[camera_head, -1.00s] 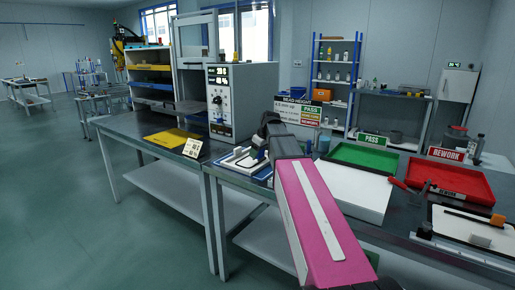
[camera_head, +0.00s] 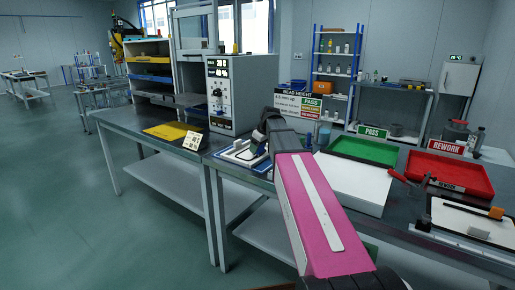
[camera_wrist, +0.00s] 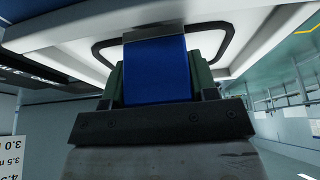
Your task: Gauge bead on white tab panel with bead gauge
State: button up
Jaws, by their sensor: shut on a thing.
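The white tab panel (camera_head: 232,157) lies in a blue-edged fixture on the dark bench, left of my pink arm link in the head view. In the wrist view its white surface (camera_wrist: 72,62) fills the upper part, with a black bead (camera_wrist: 100,48) running around it as a rounded loop. My gripper (camera_wrist: 158,82) is shut on a blue block, the bead gauge (camera_wrist: 157,62), held between two dark green fingers. The gauge's grey far end overlaps the bead's line in the picture; I cannot tell whether they touch. In the head view my arm mostly hides the gripper and gauge.
A bead height sign (camera_head: 297,103) stands behind the panel. Right of my arm are a white board (camera_head: 350,185), a green pass tray (camera_head: 365,150) and a red rework tray (camera_head: 450,173). A grey instrument box (camera_head: 230,97) and yellow sheet (camera_head: 168,131) are left.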

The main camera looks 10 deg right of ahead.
jog(key=shift+f, duration=0.5)
dwell(1.3)
jog(key=shift+r, duration=0.15)
jog(key=shift+r, duration=3.9)
